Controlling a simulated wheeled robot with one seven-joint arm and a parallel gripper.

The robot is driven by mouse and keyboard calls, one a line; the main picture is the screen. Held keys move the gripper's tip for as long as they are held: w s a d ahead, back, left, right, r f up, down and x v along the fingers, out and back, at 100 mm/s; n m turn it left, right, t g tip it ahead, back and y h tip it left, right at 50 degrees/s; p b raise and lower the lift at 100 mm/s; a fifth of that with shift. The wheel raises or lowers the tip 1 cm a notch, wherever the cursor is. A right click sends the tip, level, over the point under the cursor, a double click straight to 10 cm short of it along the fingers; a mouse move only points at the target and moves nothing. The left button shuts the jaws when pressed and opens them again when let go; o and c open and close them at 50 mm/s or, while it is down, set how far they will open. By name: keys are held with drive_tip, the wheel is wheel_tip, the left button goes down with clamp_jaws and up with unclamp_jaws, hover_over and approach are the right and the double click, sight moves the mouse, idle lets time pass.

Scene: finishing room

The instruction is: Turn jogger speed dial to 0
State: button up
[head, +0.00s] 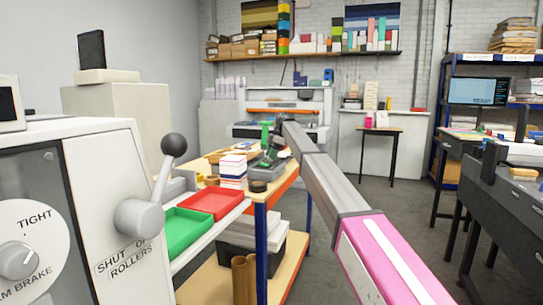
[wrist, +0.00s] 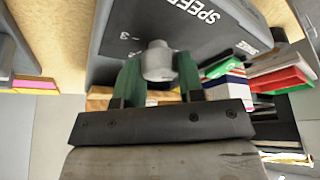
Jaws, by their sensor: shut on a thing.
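The speed dial (wrist: 158,62) is a round, light grey knob on a dark grey panel (wrist: 120,30) with white "SPEED" lettering, cut off at the top of the wrist view. A "3" mark shows left of the knob; other marks lie at the right, too small to read. My gripper (wrist: 158,75) has its two green fingers on either side of the knob and is shut on it. The dial's pointer cannot be made out. In the head view my gripper (head: 270,148) is small, over the bench, and the dial is hidden.
A wooden bench (head: 262,190) holds a white, red and blue paper stack (head: 233,170) beside the gripper. Red (head: 210,203) and green (head: 184,232) trays lie nearer. A large machine with a ball-ended lever (head: 174,145) stands at the left. Grey floor is clear at centre right.

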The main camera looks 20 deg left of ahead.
drive_tip(key=shift+n, duration=0.4)
drive_tip(key=o, duration=0.9)
drive_tip(key=v, duration=1)
drive_tip(key=shift+w+r, duration=0.15)
drive_tip(key=shift+r, duration=0.25)
